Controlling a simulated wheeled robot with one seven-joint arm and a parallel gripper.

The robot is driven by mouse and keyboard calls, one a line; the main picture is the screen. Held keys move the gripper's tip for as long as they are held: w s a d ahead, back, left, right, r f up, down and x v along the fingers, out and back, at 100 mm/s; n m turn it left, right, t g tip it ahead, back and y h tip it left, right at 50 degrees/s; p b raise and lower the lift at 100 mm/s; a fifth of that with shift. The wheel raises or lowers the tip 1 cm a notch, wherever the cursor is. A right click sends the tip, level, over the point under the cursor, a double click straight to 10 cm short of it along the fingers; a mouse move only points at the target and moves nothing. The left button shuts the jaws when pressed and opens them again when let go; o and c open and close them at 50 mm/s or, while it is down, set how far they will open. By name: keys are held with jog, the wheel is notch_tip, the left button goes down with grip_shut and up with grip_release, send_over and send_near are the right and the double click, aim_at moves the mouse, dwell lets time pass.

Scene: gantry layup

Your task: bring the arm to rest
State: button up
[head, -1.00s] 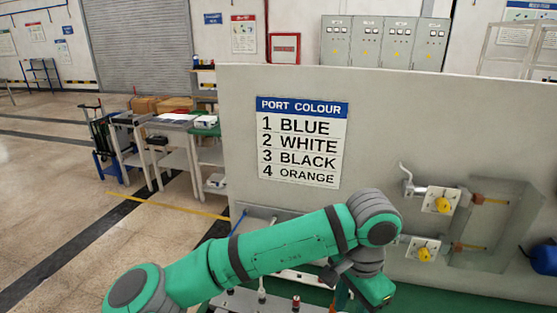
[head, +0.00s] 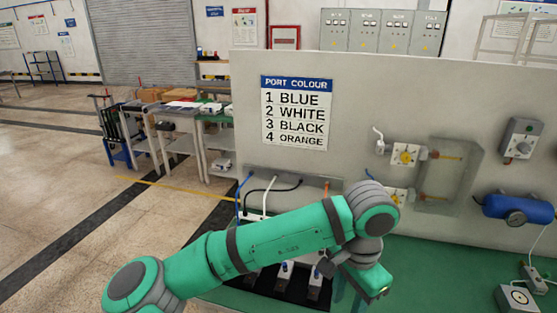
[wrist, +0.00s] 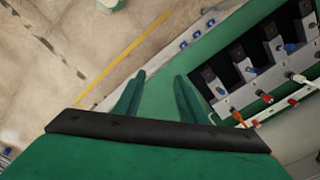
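My green arm (head: 285,240) stretches across the lower middle of the head view, bent at its grey joint, with its far end pointing down. In the wrist view my gripper (wrist: 160,76) shows two green fingers standing apart, with nothing between them. Green surface and floor show beyond the fingers. In the head view the fingers are mostly hidden by the arm's end. A black rack with pale blocks (head: 285,275) lies behind and below the arm; the wrist view shows its blocks and plugs (wrist: 262,62) to the right of the fingers, apart from them.
An upright grey panel (head: 400,100) stands behind the bench and carries a port colour sign (head: 296,112), yellow-knobbed valves (head: 404,155) and a blue tank (head: 512,208). Cables hang at its foot. Trolleys (head: 165,130) stand left; open floor lies beyond.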

jog(key=w+d+r+n+t+h, duration=0.1)
jog(key=d+n+t+h, duration=0.15)
jog(key=d+h, duration=0.7)
jog(key=d+r+n+t+h, duration=0.25)
jog(key=d+h, duration=0.35)
jog(key=d, duration=0.6)
jog(key=s+a+f+n+t+y, duration=0.3)
jog(key=a+f+n+t+y, duration=0.25)
jog(key=a+f, duration=0.45)
jog(key=s+a+f+n+t+y, duration=0.2)
jog(key=a+f+n+t+y, duration=0.2)
jog(key=a+f+n+t, duration=0.45)
jog(key=s+a+f+m+g+y, duration=0.1)
jog(key=s+a+f+m+y, duration=0.2)
jog(key=s+a, duration=0.5)
jog(key=s+a+f+m+g+y, duration=0.2)
jog(key=s+a, duration=0.7)
jog(key=s, duration=0.7)
jog(key=shift+s+a+f+m+g+y, duration=0.2)
jog(key=shift+s+f+m+g+y, duration=0.1)
jog(key=shift+f+m+y, duration=0.25)
